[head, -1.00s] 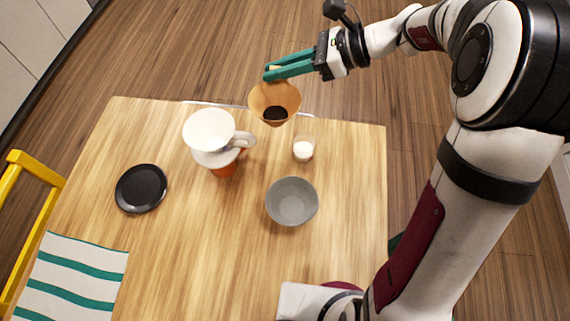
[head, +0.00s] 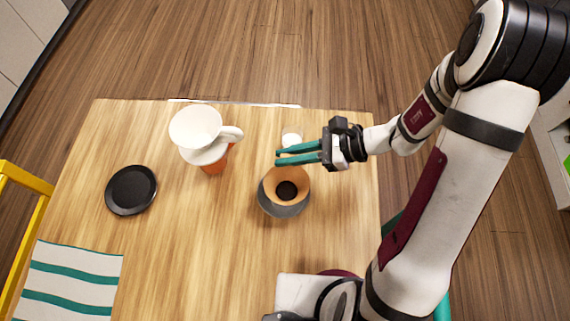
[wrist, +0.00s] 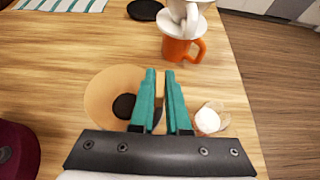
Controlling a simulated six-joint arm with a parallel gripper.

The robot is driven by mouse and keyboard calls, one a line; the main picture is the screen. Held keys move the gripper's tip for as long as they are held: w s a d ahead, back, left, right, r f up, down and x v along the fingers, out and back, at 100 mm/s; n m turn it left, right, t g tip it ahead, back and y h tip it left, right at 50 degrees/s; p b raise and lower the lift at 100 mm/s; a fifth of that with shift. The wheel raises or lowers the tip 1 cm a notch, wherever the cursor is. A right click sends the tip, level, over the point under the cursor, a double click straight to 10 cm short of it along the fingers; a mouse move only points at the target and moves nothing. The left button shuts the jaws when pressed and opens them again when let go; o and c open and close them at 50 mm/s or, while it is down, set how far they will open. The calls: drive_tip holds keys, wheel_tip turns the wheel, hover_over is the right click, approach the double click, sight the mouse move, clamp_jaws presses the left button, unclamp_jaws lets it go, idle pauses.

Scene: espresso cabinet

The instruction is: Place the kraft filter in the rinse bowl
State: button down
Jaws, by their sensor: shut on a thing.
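The kraft filter (head: 288,187) is a brown paper cone with dark coffee grounds inside. It shows over the grey rinse bowl (head: 283,209) in the head view and covers much of it. I cannot tell whether its tip touches the bowl. My gripper (head: 278,158) is shut on the filter's far rim, its teal fingers coming in from the right. In the wrist view the filter (wrist: 103,93) lies left of the fingers (wrist: 163,75), and the bowl is hidden there.
A white dripper (head: 196,127) sits on an orange mug (head: 214,166) to the left. A small glass with white contents (head: 291,136) stands just behind my fingers. A black plate (head: 131,190) and a striped cloth (head: 70,282) lie farther left. The front middle of the table is clear.

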drive_tip(key=shift+a+f, duration=0.2)
drive_tip(key=shift+f, duration=0.9)
drive_tip(key=shift+a+f, duration=0.15)
drive_tip(key=shift+f, duration=0.95)
drive_tip(key=shift+f, duration=0.1)
drive_tip(key=c, duration=0.9)
unclamp_jaws()
drive_tip(key=shift+w+d+r, duration=0.1)
drive_tip(key=shift+d+r, duration=0.15)
drive_tip(key=v, duration=1.1)
drive_tip(key=s+r+n+h, duration=0.4)
drive_tip(key=s+n+h, duration=0.1)
drive_tip(key=s, duration=0.3)
drive_tip(key=s+a+r+n+h, duration=0.1)
drive_tip(key=s+r+n+h, duration=0.4)
drive_tip(key=s+n, duration=0.2)
drive_tip(key=shift+s, duration=0.5)
